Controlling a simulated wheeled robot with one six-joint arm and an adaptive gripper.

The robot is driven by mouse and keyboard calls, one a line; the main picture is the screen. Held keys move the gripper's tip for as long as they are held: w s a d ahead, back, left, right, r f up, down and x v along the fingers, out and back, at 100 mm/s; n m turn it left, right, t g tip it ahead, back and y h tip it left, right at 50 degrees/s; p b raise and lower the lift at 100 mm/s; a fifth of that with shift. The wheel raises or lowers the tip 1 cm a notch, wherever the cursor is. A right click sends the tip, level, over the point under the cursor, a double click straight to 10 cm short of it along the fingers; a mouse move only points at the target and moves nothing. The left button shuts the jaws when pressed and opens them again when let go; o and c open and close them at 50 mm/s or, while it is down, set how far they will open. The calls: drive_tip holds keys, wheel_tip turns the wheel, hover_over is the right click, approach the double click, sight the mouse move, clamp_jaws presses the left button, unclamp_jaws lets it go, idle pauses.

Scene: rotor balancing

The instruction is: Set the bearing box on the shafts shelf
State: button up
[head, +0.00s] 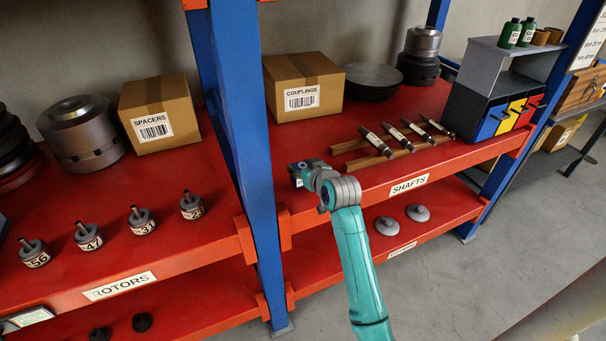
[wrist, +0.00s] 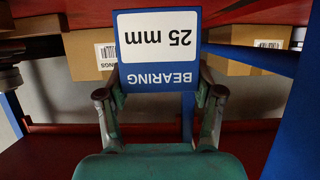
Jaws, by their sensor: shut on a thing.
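My gripper (wrist: 160,100) is shut on the bearing box (wrist: 157,76), with one finger on each side of it. The box is blue with a white panel reading "25 mm" and "BEARING", upside down in the wrist view. In the head view, my gripper (head: 304,172) holds it at the front left of the red shafts shelf (head: 310,136), just right of the blue post. The box is small and partly hidden there, and I cannot tell whether it touches the shelf. The shelf's front edge carries a SHAFTS label (head: 409,185).
Several labelled shafts (head: 377,141) lie on wooden rails on the shelf. Behind stand the COUPLINGS carton (head: 303,88) and a dark disc (head: 373,79). A drawer unit (head: 491,100) is at right. The blue post (head: 243,120) is close left. The shelf's front left is bare.

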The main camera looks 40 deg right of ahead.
drive_tip(key=shift+f, duration=1.3)
drive_tip(key=o, duration=1.2)
drive_tip(key=shift+f, duration=0.15)
drive_tip(key=shift+o, duration=0.2)
